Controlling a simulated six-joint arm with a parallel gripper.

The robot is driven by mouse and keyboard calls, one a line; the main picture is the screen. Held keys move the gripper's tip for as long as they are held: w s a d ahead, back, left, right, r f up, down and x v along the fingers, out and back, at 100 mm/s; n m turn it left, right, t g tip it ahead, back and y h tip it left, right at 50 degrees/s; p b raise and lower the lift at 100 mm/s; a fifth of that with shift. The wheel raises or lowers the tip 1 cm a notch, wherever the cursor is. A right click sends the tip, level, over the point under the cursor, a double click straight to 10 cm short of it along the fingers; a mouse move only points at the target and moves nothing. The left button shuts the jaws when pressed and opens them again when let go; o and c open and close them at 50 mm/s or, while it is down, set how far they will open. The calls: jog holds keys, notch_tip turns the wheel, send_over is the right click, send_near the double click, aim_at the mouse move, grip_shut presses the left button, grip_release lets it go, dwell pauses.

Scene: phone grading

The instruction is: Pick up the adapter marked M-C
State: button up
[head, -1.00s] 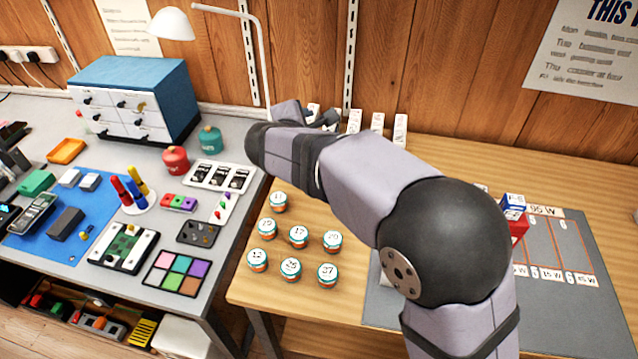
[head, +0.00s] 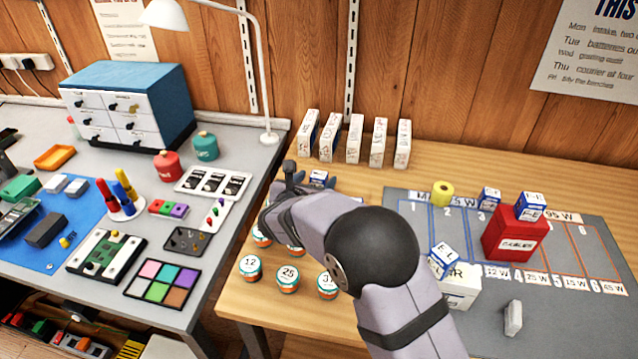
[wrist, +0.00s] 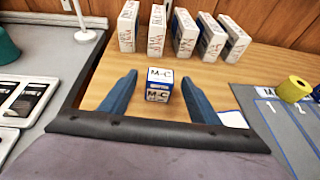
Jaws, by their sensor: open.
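The adapter marked M-C (wrist: 158,84) is a small white and blue box. In the wrist view it stands on the wooden table between the two blue fingers of my gripper (wrist: 163,98), which is open. I cannot tell whether the fingers touch it. In the head view the adapter (head: 318,178) shows just right of my gripper (head: 296,180), partly hidden by my arm.
White boxes (head: 355,138) stand in a row behind the adapter. Several numbered tins (head: 288,278) stand in front. At right, a grey mat (head: 575,300) holds a red box (head: 515,236), a yellow roll (head: 442,193) and other blue-white boxes. A lamp (head: 268,138) stands at back left.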

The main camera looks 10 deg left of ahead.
aim_at(322, 173)
jog(key=shift+p+x, duration=0.6)
jog(key=shift+x, duration=2.65)
jog(key=c, duration=1.1)
